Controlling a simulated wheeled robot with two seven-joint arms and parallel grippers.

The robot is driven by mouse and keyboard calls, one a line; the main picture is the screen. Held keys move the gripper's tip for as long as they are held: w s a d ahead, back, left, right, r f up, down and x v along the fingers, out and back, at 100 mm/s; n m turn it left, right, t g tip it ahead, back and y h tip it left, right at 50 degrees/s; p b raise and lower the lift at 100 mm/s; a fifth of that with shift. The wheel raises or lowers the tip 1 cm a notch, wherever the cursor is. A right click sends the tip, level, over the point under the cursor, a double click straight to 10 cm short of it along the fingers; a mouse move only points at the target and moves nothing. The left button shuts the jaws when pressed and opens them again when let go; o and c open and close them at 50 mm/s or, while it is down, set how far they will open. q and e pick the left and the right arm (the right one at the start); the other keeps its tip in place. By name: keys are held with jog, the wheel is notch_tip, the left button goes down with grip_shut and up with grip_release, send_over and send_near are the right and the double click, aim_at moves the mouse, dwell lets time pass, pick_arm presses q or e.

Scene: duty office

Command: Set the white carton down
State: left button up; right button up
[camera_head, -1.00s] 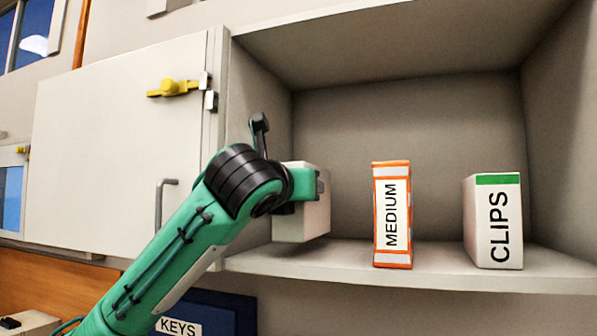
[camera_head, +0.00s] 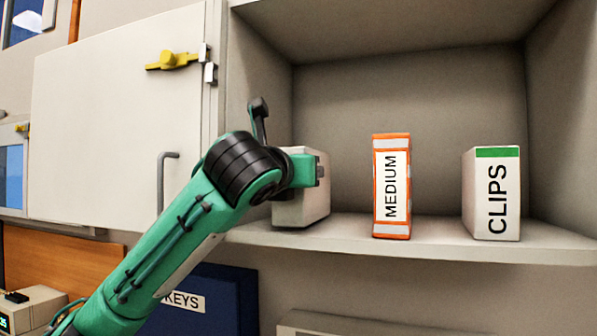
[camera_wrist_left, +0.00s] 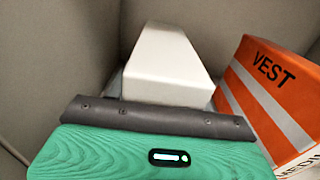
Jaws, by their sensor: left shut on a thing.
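The white carton (camera_head: 303,210) is upright at the left end of the open cabinet's shelf (camera_head: 345,233). Its base is at the shelf's front part, on it or just above it; I cannot tell which. My left gripper (camera_head: 306,172) is shut on the carton near its top, and my arm reaches in from the lower left. In the left wrist view the carton (camera_wrist_left: 168,62) stands out beyond the gripper's grey edge, which hides its lower part. The fingertips are mostly hidden. My right gripper is not in view.
An orange and white box marked MEDIUM (camera_head: 392,186) stands to the carton's right with a gap; its VEST side (camera_wrist_left: 272,72) shows in the wrist view. A white CLIPS box (camera_head: 492,194) stands further right. The cabinet door (camera_head: 115,130) is swung open at left.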

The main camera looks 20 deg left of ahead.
pick_arm(q)
jog(key=shift+f, duration=0.3)
jog(key=o, duration=1.4)
jog(key=shift+c, duration=0.2)
jog(key=shift+s+f+b, duration=0.1)
jog(key=shift+s+b, duration=0.2)
jog(key=shift+b, duration=0.1)
jog(key=s+b, duration=0.6)
jog(key=s, duration=0.7)
jog(key=shift+s+a, duration=0.15)
jog(key=shift+a, duration=0.1)
